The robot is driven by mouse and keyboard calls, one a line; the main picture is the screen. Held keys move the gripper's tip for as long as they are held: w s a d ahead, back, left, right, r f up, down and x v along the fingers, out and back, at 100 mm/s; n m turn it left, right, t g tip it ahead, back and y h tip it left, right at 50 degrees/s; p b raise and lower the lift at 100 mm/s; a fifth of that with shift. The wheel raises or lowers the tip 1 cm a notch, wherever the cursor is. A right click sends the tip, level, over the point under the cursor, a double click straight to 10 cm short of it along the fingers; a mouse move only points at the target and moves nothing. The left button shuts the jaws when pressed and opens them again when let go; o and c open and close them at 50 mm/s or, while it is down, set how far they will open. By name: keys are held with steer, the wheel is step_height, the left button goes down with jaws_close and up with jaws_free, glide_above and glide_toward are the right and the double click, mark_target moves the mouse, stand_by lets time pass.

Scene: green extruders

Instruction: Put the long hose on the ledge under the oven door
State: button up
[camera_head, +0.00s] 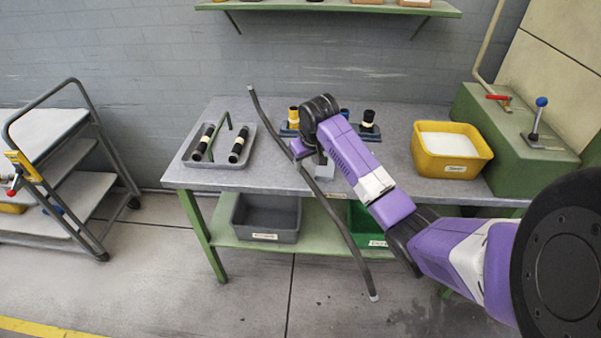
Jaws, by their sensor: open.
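A long, thin, dark grey hose (340,225) with pale ends slants across the view. Its upper end is over the table at the left, and its lower end is in front of the table near the floor. My gripper (302,152) is open, beside the upper middle part of the hose. The hose passes close to its fingers; I cannot tell whether they touch it or whether it lies between them. I cannot tell what supports the hose. No oven door or ledge under one can be made out.
A grey table (390,172) has a tray (222,176) with black tubes and a yellow bin (452,166). Grey (266,234) and green bins are on its lower shelf. A green machine (500,135) with levers stands right. A cart (75,165) stands left; floor between is clear.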

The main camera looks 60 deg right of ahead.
mark_target(303, 169)
steer(key=shift+w+p+x, duration=0.15)
steer(key=shift+p+x, duration=0.1)
steer(key=shift+x, duration=1.2)
steer(key=shift+w+p+x, duration=0.1)
steer(key=shift+p+x, duration=0.15)
steer(key=shift+x, duration=1.2)
steer(key=shift+r, duration=0.1)
jaws_close()
